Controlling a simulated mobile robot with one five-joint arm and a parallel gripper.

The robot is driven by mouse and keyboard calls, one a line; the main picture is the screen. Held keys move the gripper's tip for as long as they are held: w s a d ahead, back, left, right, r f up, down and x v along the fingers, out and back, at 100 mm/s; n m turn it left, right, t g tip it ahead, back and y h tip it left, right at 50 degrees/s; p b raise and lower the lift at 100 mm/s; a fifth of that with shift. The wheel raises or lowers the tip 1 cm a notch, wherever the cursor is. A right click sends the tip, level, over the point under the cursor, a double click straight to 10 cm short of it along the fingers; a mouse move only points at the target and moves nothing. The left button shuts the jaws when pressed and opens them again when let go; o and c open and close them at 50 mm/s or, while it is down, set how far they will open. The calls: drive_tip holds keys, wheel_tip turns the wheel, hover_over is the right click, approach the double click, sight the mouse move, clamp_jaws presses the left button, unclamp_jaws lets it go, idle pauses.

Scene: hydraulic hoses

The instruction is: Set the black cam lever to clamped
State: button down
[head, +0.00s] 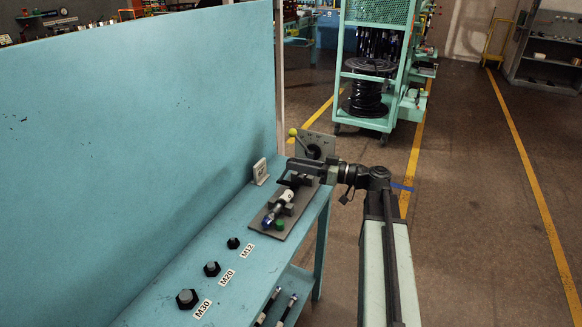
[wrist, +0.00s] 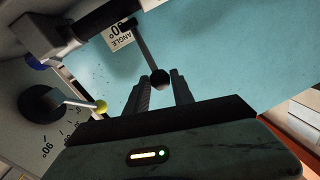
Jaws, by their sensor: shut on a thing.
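The black cam lever, a thin metal rod with a black ball knob (wrist: 160,79), shows in the wrist view. Its rod runs up and left from the knob to a dark pivot. My gripper (wrist: 161,84) is shut on the knob, one ridged finger on each side. In the head view my gripper (head: 291,181) is over the far end of the grey fixture plate (head: 267,229) on the bench, and it hides the lever there. I cannot tell the lever's exact angle to the clamp.
A dial panel (head: 316,147) with a yellow-knobbed lever (wrist: 101,106) stands beyond the fixture. An angle sign (head: 260,171) stands by the back panel. M12, M20 and M30 fittings (head: 187,298) sit along the near bench. Floor to the right is open.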

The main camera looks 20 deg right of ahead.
drive_tip(key=shift+s+d+f, duration=0.2)
drive_tip(key=shift+f, duration=0.1)
idle(0.4)
drive_tip(key=c, duration=1.5)
unclamp_jaws()
drive_tip(key=o, duration=0.4)
drive_tip(key=shift+w+a+f, duration=0.1)
drive_tip(key=shift+f, duration=0.05)
drive_tip(key=v, duration=0.8)
